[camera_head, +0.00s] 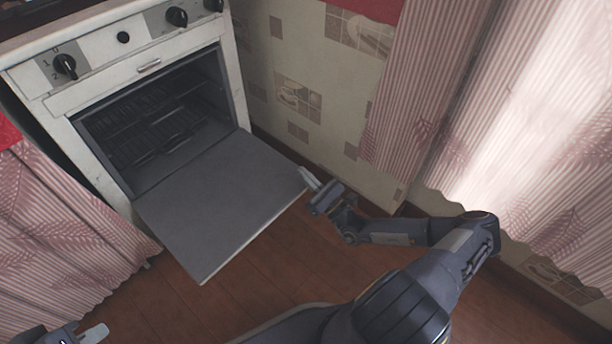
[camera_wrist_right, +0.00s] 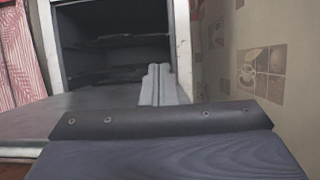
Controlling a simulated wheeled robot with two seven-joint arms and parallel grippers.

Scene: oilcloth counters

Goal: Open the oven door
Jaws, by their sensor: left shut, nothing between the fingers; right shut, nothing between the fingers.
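The white oven (camera_head: 62,102) stands at the upper left in the head view. Its door (camera_head: 222,198) is folded down and lies open, roughly level, above the wooden floor. The dark cavity (camera_head: 158,125) shows racks inside, and it also shows in the right wrist view (camera_wrist_right: 110,45). My right gripper (camera_head: 309,178) is shut and empty, at the right outer corner of the door; I cannot tell whether it touches. Its closed fingers (camera_wrist_right: 160,85) point toward the oven in the right wrist view. My left gripper (camera_head: 97,334) is shut and empty at the bottom left, away from the door.
Striped pink curtains hang at the left (camera_head: 60,235) and the right (camera_head: 425,90). A tiled wall (camera_head: 300,80) stands close beside the oven and my right arm. Black knobs (camera_head: 65,66) sit on the oven front. The wooden floor (camera_head: 180,300) before the door is clear.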

